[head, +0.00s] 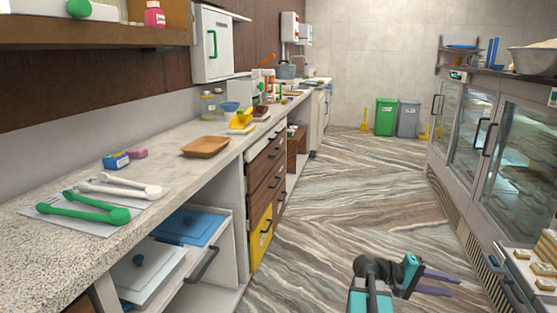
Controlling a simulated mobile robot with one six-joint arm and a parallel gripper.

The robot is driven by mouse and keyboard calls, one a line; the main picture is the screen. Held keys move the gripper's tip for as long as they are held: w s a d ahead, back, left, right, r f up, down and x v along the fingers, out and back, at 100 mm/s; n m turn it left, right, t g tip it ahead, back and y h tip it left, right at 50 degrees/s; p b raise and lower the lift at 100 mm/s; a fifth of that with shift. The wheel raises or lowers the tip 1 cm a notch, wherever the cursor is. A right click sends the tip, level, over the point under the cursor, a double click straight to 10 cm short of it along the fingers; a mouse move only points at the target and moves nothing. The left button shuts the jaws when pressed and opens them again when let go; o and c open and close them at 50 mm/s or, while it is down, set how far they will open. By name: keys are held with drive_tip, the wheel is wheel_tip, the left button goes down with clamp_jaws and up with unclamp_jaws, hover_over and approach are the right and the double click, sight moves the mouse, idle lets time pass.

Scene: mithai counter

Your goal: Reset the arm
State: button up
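My gripper (455,287) is at the bottom right of the head view, above the floor of the aisle. Its two dark fingers point right and stand apart with a gap between them, and nothing shows between them. My arm (370,280), black and teal, is folded low at the bottom edge of the view. The gripper touches nothing that I can see.
A long counter (60,245) runs along the left, holding green tongs (95,208), white tongs (120,187) and a wooden tray (206,146). Glass display cases (470,130) line the right. The floor (340,200) between is clear, with green (385,117) and grey bins (408,119) at the back.

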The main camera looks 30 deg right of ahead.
drive_tip(key=w+a+f+n+t+y+p, duration=0.1)
drive_tip(key=w+a+f+n+t+p, duration=0.15)
drive_tip(key=w+a+f+p, duration=0.6)
drive_tip(key=w+a+f+n+t+y+p, duration=0.1)
drive_tip(key=w+a+f+n+t+p, duration=0.2)
drive_tip(key=a, duration=1.1)
drive_tip(key=s+a+f+y+p, duration=0.3)
drive_tip(key=s+a+f, duration=0.1)
drive_tip(key=a, duration=0.7)
drive_tip(key=s+a+f+g+y+p, duration=0.1)
drive_tip(key=s+a+f+y+p, duration=0.2)
drive_tip(key=a, duration=0.8)
drive_tip(key=s+a+f+g+y+p, duration=0.1)
drive_tip(key=s+a+f+y+p, duration=0.2)
drive_tip(key=s+a+f, duration=0.3)
drive_tip(key=a+n+y, duration=0.1)
drive_tip(key=a, duration=0.4)
drive_tip(key=shift+s+f+y+p, duration=0.25)
drive_tip(key=shift+f+y+p, duration=0.1)
drive_tip(key=shift+y, duration=0.05)
